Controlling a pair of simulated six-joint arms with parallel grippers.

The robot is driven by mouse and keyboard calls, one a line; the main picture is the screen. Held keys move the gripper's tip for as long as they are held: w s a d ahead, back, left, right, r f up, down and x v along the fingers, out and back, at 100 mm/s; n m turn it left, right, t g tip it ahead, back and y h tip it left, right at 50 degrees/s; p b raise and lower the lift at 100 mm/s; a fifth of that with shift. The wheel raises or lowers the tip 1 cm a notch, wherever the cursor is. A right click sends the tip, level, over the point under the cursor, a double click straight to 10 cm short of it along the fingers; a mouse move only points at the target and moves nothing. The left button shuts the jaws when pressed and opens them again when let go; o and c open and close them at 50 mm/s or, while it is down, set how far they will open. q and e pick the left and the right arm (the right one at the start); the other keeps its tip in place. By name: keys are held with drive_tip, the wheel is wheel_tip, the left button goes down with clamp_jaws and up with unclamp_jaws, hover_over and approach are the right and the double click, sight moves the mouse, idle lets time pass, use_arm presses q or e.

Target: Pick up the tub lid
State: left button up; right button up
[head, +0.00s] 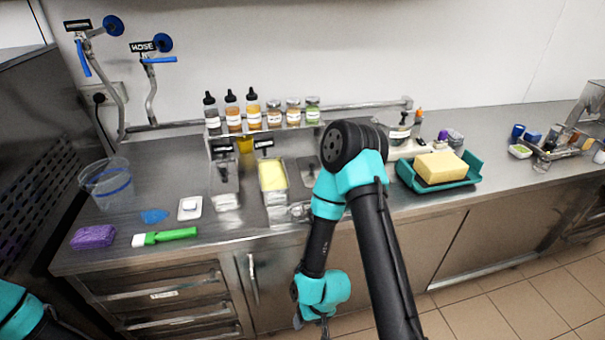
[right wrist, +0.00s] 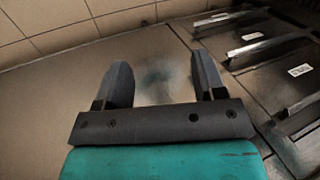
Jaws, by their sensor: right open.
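No piece is plainly a tub lid. A small white square piece (head: 190,208) lies flat on the counter at the left; I cannot tell if it is a lid. A clear tub (head: 107,185) with a blue band stands left of it, with no lid visible on it. My right gripper (head: 312,322) hangs low in front of the cabinets, below the counter edge, away from these things.
A blue scraper (head: 154,216), purple sponge (head: 93,237) and green-handled brush (head: 165,237) lie near the tub. Metal pans (head: 226,201) stand mid-counter, bottles (head: 233,115) behind. A teal tray (head: 467,178) holds a yellow block (head: 440,166). Drawer handles (right wrist: 262,45) stick out beside my right gripper.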

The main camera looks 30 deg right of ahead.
drive_tip(key=shift+c, duration=0.7)
